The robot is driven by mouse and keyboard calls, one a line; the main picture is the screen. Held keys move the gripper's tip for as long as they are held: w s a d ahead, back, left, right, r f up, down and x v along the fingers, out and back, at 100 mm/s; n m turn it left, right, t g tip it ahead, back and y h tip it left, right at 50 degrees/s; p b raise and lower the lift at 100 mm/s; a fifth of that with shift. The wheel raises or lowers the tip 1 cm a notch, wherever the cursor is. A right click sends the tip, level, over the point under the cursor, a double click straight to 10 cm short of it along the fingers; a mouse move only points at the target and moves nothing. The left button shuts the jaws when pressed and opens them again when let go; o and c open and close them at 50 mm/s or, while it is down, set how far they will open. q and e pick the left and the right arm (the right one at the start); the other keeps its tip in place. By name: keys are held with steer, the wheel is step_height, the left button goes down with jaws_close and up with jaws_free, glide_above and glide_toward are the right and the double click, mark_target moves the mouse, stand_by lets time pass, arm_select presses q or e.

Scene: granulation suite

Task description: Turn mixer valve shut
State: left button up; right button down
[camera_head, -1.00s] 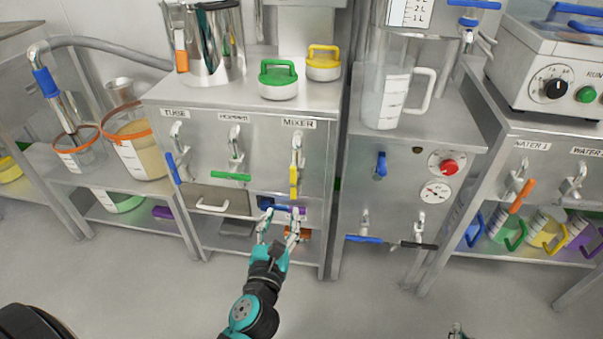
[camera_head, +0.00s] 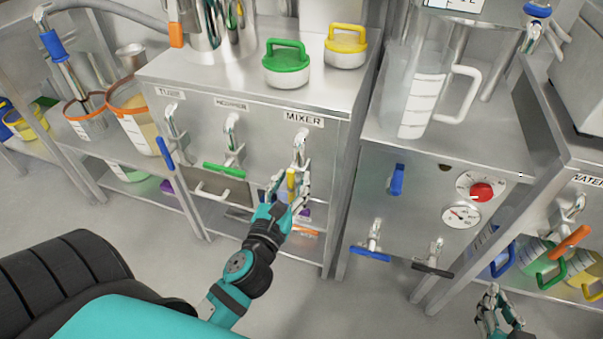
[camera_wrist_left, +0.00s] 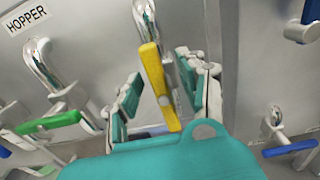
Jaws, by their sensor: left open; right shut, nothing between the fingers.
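The mixer valve has a yellow handle (camera_head: 291,182) that hangs down from a chrome spout under the MIXER label (camera_head: 304,119). In the left wrist view the yellow handle (camera_wrist_left: 158,86) points down, slightly tilted. My left gripper (camera_head: 288,186) is open, with its fingers on either side of the yellow handle. In the left wrist view my left gripper (camera_wrist_left: 160,95) shows a gap beside the handle on the left, while the right finger is close to it. The handle's lower end is partly hidden by my gripper. My right gripper (camera_head: 491,303) is shut and empty at the lower right.
The hopper valve's green handle (camera_head: 223,170) lies level to the left, and the tube valve's blue handle (camera_head: 164,152) hangs further left. A drawer with a white handle (camera_head: 212,193) sits below.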

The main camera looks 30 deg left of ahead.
arm_select(q)
steer(key=shift+w, duration=0.15)
jaws_close()
stand_by(0.4)
